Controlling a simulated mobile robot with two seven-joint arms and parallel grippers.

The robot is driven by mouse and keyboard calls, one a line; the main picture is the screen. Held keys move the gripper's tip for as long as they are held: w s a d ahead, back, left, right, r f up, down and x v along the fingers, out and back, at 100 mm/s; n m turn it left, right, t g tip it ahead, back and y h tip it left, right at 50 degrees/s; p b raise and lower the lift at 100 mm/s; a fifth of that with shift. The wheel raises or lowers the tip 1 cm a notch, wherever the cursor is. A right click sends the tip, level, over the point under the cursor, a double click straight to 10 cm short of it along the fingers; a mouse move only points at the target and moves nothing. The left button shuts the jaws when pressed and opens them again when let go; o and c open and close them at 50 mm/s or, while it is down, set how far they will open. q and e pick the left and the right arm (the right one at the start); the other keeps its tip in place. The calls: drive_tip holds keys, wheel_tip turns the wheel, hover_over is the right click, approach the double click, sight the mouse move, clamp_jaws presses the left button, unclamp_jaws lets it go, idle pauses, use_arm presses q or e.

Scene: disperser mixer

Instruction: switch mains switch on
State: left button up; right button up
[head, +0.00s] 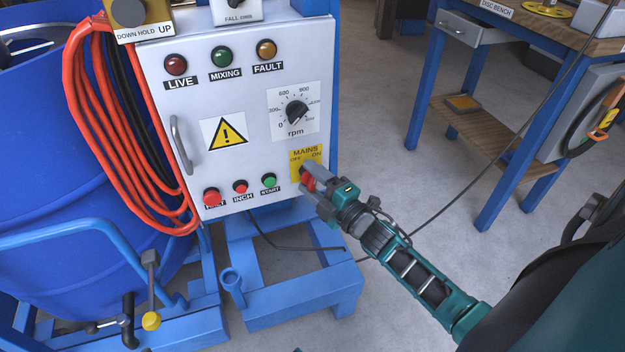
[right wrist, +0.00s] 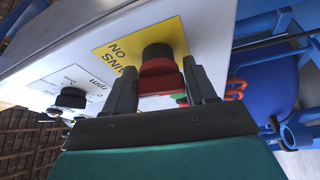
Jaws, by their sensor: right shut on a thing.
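The mains switch (head: 307,177) is a red rotary knob on a yellow plate marked MAINS, OFF and ON, at the lower right of the white control panel (head: 240,165). My right gripper (head: 311,186) is at the knob in the head view and partly covers it. In the right wrist view the red handle of the mains switch (right wrist: 160,78) lies between the two fingers of the right gripper (right wrist: 158,88), which is shut on it. Which mark the handle points to cannot be told. My left gripper is not in view.
The panel has LIVE (head: 176,65), MIXING and FAULT lamps, an rpm dial (head: 297,112), several buttons below and a door handle (head: 181,145). Orange hose (head: 120,150) and a blue drum (head: 50,150) are at left. A bench (head: 590,45) stands right; open floor lies between.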

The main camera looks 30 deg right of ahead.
drive_tip(key=m+t, duration=0.1)
drive_tip(key=m, duration=0.1)
drive_tip(key=m+t+h, duration=0.1)
drive_tip(key=m, duration=0.2)
drive_tip(key=shift+m+h, duration=0.5)
drive_tip(key=shift+m, duration=0.7)
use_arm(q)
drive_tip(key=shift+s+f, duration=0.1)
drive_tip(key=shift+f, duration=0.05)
use_arm(e)
drive_tip(key=shift+t, duration=0.3)
drive_tip(key=o, duration=1)
drive_tip(key=shift+c, duration=0.2)
drive_tip(key=shift+s+f, duration=0.15)
drive_tip(key=shift+s, duration=0.25)
use_arm(q)
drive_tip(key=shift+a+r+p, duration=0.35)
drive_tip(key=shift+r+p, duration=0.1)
drive_tip(key=shift+p, duration=0.5)
use_arm(e)
drive_tip(key=v, duration=1.2)
